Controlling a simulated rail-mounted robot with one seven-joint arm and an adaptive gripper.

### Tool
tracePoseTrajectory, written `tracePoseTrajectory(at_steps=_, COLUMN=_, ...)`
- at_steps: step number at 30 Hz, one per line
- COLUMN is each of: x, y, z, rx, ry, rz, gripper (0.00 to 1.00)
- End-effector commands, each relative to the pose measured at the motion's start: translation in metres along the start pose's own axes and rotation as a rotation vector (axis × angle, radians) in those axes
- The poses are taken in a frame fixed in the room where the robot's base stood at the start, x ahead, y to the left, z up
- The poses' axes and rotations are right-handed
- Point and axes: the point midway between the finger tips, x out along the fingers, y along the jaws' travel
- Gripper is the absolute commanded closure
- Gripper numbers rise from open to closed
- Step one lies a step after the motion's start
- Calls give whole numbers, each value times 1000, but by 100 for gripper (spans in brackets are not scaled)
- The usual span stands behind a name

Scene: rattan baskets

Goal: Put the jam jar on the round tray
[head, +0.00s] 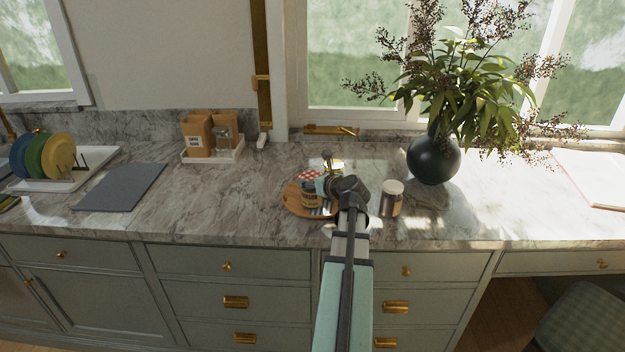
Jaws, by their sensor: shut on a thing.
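The jam jar (309,194), with a red-and-white checked lid and a dark label, is upright at the round wooden tray (291,204). My gripper (322,189) is at the jar's right side and shut on it. The fingertips are small and partly hidden by the wrist. The tray's left and front rim shows, and my arm and the jar cover part of the rest. I cannot tell whether the jar's base touches the tray or hangs just above it.
A jar with a cream lid (392,198) stands right of my wrist. A small brass item (328,161) is behind the gripper. A dark vase (433,160) with branches stands at the right. A white tray with canisters (213,152) is at the back left. The marble counter (215,193) is clear left of the round tray.

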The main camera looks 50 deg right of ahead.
Motion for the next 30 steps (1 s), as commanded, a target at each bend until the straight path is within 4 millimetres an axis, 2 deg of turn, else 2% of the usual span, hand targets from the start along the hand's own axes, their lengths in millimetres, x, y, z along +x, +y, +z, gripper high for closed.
tracePoseTrajectory(at_steps=3, x=1, y=0, z=-1, rx=1, ry=-2, rz=-1, gripper=100)
tracePoseTrajectory(at_steps=4, x=0, y=0, z=-1, rx=0, ry=-2, rz=-1, gripper=24)
tracePoseTrajectory(at_steps=6, x=0, y=0, z=-1, rx=0, ry=-2, rz=-1, gripper=5)
tracePoseTrajectory(at_steps=16, x=0, y=0, z=-2, rx=-1, ry=1, rz=0, gripper=5)
tracePoseTrajectory(at_steps=20, x=-7, y=0, z=-2, rx=-1, ry=0, rz=-1, gripper=5)
tracePoseTrajectory(at_steps=26, x=-37, y=1, z=-2, rx=-1, ry=-2, rz=-3, gripper=5)
tracePoseTrajectory(at_steps=30, x=-64, y=1, z=-2, rx=0, ry=-2, rz=-3, gripper=5)
